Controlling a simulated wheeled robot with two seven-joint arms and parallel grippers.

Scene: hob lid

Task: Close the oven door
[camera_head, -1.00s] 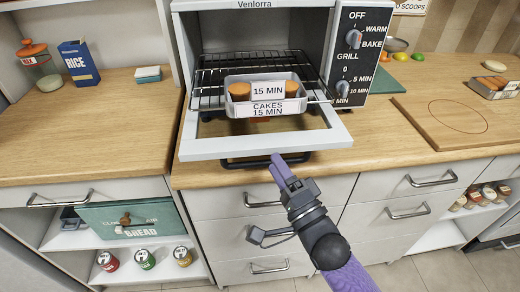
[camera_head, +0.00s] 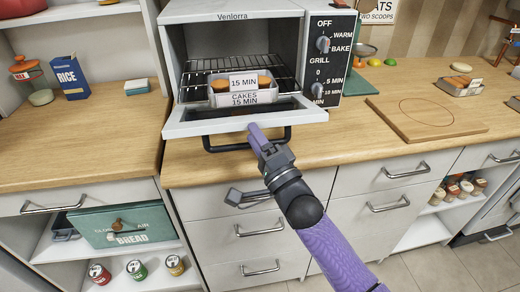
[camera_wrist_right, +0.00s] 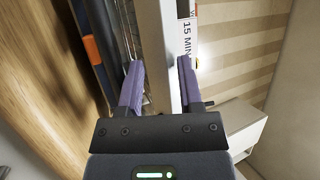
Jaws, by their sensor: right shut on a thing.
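The toaster oven (camera_head: 235,32) stands on the wooden counter. Its white-framed door (camera_head: 310,115) is open, tilted a little up from flat, with the black bar handle (camera_head: 225,148) below its front edge. My right gripper (camera_head: 254,132) is at the middle of the door's front edge. In the right wrist view, its purple fingers (camera_wrist_right: 159,88) are on either side of the pale door edge (camera_wrist_right: 165,45), shut on it. A tray of cakes (camera_head: 243,96) with "15 MIN" labels sits on the wire rack inside, behind the door. My left gripper is not in view.
A chopping board (camera_head: 427,118) lies on the counter at right. A blue rice box (camera_head: 71,77) and a jar (camera_head: 33,80) stand at left. Drawers with bar handles are below the oven. An open shelf at lower left holds a green bread bin (camera_head: 125,226) and tins.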

